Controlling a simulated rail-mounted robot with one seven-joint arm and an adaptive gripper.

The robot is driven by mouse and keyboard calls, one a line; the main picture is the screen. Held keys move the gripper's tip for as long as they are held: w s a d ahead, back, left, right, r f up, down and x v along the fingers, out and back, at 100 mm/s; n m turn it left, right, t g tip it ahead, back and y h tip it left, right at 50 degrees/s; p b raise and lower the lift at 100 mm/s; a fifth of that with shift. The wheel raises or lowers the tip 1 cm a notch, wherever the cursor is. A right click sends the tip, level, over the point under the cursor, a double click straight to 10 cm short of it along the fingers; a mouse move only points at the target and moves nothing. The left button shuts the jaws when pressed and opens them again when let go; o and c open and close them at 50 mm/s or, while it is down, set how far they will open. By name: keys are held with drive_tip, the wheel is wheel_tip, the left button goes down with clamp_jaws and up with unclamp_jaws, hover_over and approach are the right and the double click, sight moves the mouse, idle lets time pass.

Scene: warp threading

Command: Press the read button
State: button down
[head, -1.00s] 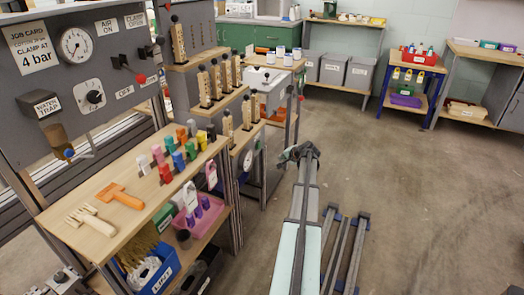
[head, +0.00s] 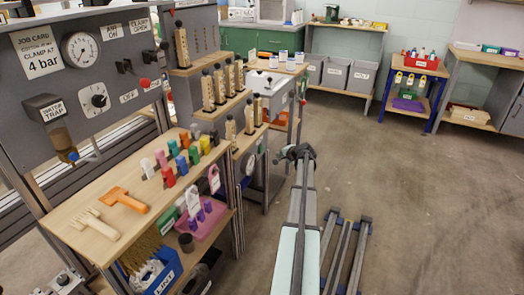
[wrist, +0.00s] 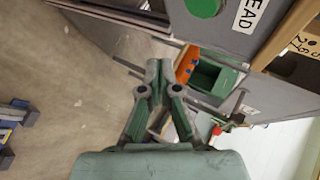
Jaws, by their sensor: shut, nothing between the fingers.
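The read button is a round green button (wrist: 203,6) on a grey panel, cut by the top edge of the wrist view. A white label (wrist: 253,14) beside it shows the letters "EAD". My gripper (wrist: 158,66) is shut and empty, its green-and-grey fingers meeting at the tips. In the wrist picture the tips are below and left of the button, apart from it. In the head view my gripper (head: 298,152) is small, at the far end of my arm, right of the rack of benches. I cannot make out the button there.
In the wrist view a green bin (wrist: 212,78) with an orange thing in it lies beyond the fingers, near the panel. In the head view a wooden bench (head: 85,237) with coloured blocks stands at left. Floor (head: 420,200) to the right is clear.

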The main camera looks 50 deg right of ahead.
drive_tip(key=w+a, duration=0.1)
drive_tip(key=w, duration=0.5)
drive_tip(key=shift+a+p, duration=0.25)
drive_tip(key=shift+p, duration=0.2)
drive_tip(key=shift+w, duration=0.1)
idle(1.0)
drive_tip(key=shift+w+a, duration=0.15)
drive_tip(key=shift+w, duration=0.15)
drive_tip(key=shift+w+a, duration=0.1)
drive_tip(key=shift+w, duration=0.35)
idle(0.8)
drive_tip(key=shift+s, duration=0.15)
drive_tip(key=shift+s+d, duration=0.2)
drive_tip(key=shift+s, duration=0.5)
drive_tip(key=shift+s, duration=0.1)
drive_tip(key=s, duration=0.2)
drive_tip(key=s+d+b, duration=0.1)
drive_tip(key=s, duration=0.1)
drive_tip(key=shift+s+d, duration=0.15)
drive_tip(key=shift+s, duration=0.2)
